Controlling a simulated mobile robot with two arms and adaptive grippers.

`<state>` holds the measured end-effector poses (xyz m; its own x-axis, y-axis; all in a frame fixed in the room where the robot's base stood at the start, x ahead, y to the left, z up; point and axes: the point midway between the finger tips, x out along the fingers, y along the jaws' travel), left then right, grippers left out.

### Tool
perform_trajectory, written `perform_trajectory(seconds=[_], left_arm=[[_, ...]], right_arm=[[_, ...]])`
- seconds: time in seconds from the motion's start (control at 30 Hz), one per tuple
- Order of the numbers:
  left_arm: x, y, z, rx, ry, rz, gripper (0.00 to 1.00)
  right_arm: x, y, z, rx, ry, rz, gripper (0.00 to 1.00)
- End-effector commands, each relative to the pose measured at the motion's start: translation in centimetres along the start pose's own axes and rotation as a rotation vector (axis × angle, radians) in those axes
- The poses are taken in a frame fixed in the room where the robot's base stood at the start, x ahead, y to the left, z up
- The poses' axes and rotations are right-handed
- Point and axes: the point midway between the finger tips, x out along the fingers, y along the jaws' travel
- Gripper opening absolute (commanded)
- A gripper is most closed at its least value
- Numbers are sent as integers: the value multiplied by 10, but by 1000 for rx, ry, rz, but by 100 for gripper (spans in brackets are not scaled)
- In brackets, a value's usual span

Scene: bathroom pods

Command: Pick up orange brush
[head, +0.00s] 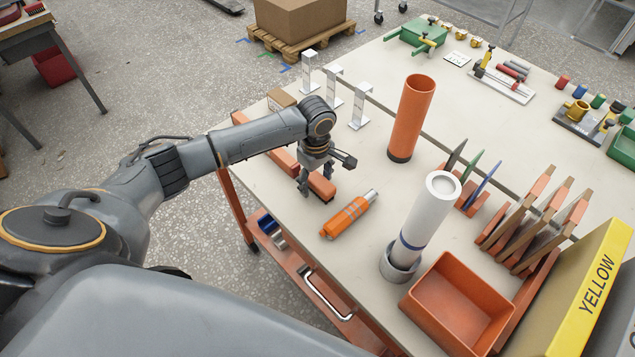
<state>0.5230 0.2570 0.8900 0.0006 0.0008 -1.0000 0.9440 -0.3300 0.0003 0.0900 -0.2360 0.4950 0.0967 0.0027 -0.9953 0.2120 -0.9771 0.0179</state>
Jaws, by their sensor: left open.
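I cannot tell for sure which thing is the orange brush. An orange cylindrical tool (348,217) with grey bands and a silver tip lies on the pale tabletop (285,222). A small orange block (322,187) lies up and to the left of it, partly hidden by my left gripper. My left gripper (328,176) is open, its fingers spread, and appears over or beside this block. Whether it touches the block is unclear. It is apart from the cylindrical tool. My right gripper is not in view.
An orange tube (411,118) stands upright behind. A white cylinder (428,217) stands in a grey cup, near an orange bin (457,305). Slotted orange holders (525,225) and a yellow box (585,290) are at right. Metal brackets (334,85) stand at the far left edge.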

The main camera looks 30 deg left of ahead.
Motion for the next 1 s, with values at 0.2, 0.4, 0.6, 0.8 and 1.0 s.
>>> perform_trajectory(seconds=[0.2,0.4,0.6,0.8,1.0], left_arm=[[0,0,0,0,0,0,34],[-1,0,0,-1,0,0,0],[-1,0,0,-1,0,0,0],[-11,1,0,0,0,3,0],[-43,-10,2,1,0,1,0]], right_arm=[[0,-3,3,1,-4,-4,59],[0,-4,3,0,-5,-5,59],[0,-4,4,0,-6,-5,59],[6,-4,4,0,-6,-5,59],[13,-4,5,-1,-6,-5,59]])
